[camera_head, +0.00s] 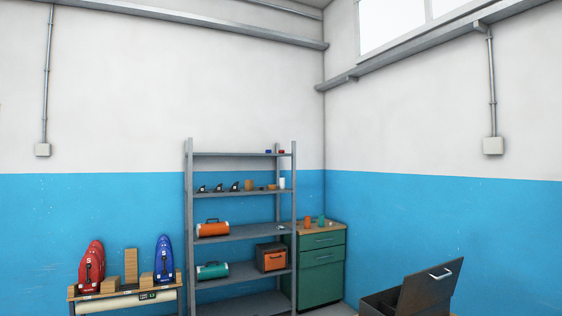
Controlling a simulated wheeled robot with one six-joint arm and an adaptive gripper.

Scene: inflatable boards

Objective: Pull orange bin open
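The orange bin (271,259) is a box with an orange front and a dark frame and handle. It sits at the right end of a lower shelf on the grey metal rack (189,240), beside the right front post. Its front looks closed. My gripper is not in view, and no part of my arm shows near the bin.
A green drawer cabinet (320,275) stands right of the rack. A dark chest with a raised lid (432,286) is at the lower right. A bench (170,293) with red (91,265) and blue (164,261) boards stands left. A teal cylinder (212,271) shares the bin's shelf.

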